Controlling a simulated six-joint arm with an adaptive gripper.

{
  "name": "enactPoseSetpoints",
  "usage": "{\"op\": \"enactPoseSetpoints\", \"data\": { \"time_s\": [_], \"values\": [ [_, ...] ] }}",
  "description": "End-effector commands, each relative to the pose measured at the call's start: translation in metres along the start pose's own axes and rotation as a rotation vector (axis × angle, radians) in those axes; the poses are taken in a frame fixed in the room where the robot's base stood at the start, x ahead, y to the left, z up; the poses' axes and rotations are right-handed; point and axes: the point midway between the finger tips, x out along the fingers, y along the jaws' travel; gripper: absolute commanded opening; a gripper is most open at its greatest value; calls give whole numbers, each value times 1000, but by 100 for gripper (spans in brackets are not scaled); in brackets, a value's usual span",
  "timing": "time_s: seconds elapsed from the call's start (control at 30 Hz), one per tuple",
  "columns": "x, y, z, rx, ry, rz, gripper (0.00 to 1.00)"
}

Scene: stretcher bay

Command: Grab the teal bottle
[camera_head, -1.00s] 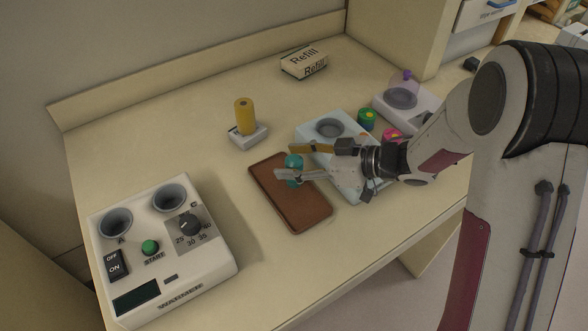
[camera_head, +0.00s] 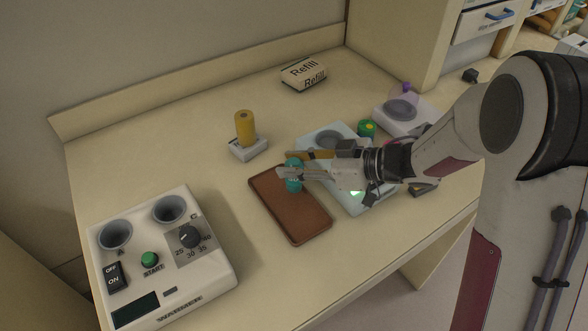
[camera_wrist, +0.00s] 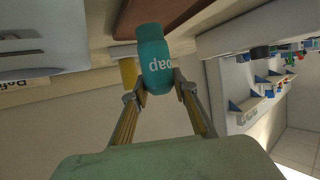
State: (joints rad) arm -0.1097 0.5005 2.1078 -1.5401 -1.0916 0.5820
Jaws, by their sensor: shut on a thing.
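The teal bottle (camera_head: 293,184) is at the far end of the brown tray (camera_head: 290,212) in the head view. In the wrist view the bottle (camera_wrist: 156,62) stands out large between the fingertips, with part of its white lettering showing upside down. My gripper (camera_head: 292,167) reaches in from the right and is shut on the bottle, one finger on each side. Fingers partly cover the bottle in the head view. I cannot tell whether its base touches the tray.
A white warmer (camera_head: 205,266) with two cups stands at the front left. A yellow cylinder (camera_head: 245,128) sits in a white holder behind the tray. A pale device (camera_head: 315,133) and a green round item (camera_head: 367,128) lie near my wrist. A Refill box (camera_head: 304,73) is at the back.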

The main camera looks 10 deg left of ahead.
Motion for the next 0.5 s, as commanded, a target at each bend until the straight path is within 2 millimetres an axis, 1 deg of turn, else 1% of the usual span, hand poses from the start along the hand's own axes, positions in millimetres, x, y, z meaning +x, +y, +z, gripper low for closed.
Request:
{"op": "enactPoseSetpoints", "data": {
  "time_s": [0.03,0.3,0.5],
  "values": [
    [-3,1,-8,-5,2,2,5],
    [-17,1,-41,-4,2,1,5],
    [-24,0,-59,-2,2,0,5]
  ]
}}
